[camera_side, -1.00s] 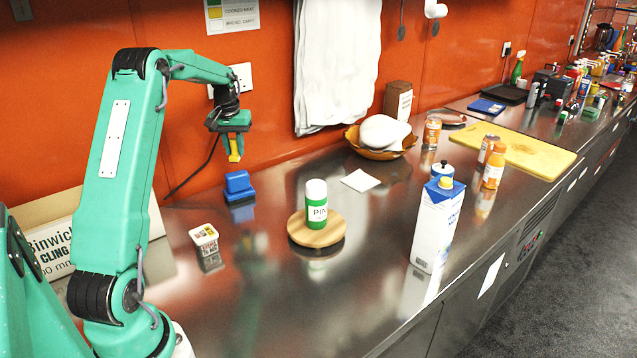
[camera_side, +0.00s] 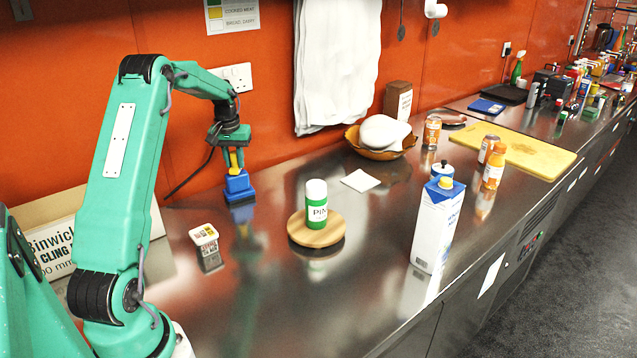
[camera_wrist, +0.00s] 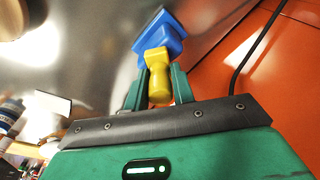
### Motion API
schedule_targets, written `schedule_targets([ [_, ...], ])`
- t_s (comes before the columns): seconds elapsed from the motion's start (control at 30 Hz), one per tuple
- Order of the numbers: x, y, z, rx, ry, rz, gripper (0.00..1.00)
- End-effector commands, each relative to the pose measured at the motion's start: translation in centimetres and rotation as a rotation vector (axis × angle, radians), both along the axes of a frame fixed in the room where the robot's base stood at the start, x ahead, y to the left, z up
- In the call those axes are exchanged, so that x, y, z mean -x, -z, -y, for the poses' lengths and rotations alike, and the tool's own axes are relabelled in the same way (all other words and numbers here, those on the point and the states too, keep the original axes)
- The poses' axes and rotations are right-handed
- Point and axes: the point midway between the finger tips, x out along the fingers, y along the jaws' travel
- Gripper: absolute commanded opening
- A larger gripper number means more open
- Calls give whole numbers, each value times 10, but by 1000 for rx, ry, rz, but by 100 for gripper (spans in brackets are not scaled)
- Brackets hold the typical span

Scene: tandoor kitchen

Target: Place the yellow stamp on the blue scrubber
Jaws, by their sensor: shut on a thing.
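The yellow stamp (camera_side: 233,158) is held upright between the fingers of my gripper (camera_side: 235,156). In the wrist view the stamp (camera_wrist: 157,72) sits between the two green fingers (camera_wrist: 158,88), with its far end out past the tips. The blue scrubber (camera_side: 239,187) stands on the steel counter, straight below the stamp in the side view. In the wrist view the scrubber (camera_wrist: 160,36) lies just beyond the stamp's end. The stamp's lower end meets the scrubber's top in the picture; I cannot tell whether they touch.
A green bottle (camera_side: 316,208) stands on a round wooden board (camera_side: 303,236) to the right. A black cable (camera_side: 190,180) runs by the wall. Counter between the tub and board is clear.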

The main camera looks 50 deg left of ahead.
Motion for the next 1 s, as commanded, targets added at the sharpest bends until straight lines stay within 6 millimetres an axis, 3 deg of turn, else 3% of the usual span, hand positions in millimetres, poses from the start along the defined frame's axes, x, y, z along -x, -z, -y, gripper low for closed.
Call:
schedule_targets([
  [0.2,0,3,0,0,0,0,2],
  [0.23,0,3,0,0,0,0,26],
  [0.33,0,3,0,0,0,0,46],
  [0.73,0,0,0,0,0,0,46],
  [1.0,1,-21,1,-1,0,1,46],
])
